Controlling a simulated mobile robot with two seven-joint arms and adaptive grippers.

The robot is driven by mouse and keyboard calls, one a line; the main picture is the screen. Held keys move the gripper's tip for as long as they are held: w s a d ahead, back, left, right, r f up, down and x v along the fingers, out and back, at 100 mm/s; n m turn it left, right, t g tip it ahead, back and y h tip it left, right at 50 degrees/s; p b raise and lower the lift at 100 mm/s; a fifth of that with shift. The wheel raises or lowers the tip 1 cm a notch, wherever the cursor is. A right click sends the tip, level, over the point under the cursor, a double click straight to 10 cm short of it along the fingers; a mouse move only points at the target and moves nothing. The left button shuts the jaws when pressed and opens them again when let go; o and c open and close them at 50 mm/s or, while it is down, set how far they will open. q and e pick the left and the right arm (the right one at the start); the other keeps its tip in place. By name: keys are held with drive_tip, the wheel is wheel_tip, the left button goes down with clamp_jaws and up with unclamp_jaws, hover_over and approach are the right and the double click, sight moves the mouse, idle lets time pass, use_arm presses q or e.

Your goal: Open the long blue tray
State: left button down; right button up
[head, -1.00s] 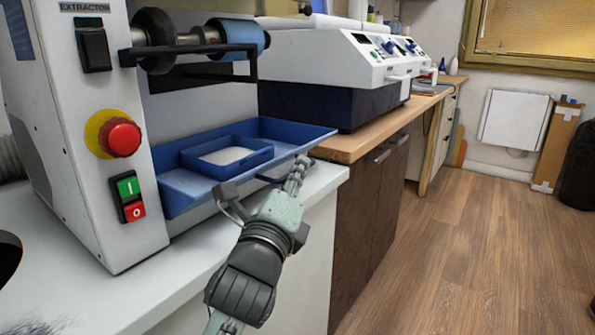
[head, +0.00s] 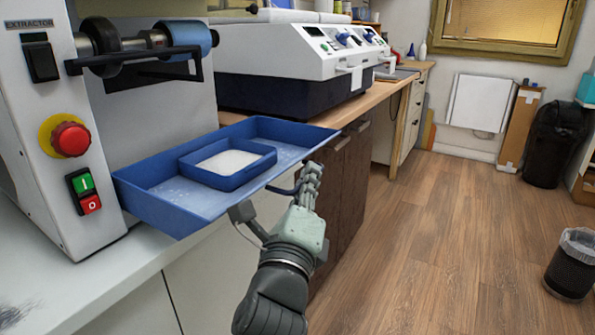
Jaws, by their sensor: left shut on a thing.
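The long blue tray (head: 161,207) sticks out from the front of the white grinding machine, past the edge of the white counter. A smaller blue box (head: 187,169) with white contents sits inside it. The fingers partly hide the handle. My right gripper is not in view.
The machine's red stop button (head: 70,139) and green and red switches stand left of the tray. A white forming machine (head: 290,55) sits on the wooden counter behind. The floor (head: 430,240) to the right is clear, apart from a black bin (head: 572,268).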

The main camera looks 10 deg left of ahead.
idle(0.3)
use_arm(q)
drive_tip(key=c, duration=1.7)
unclamp_jaws()
drive_tip(key=shift+s, duration=0.1)
drive_tip(key=v, duration=1.2)
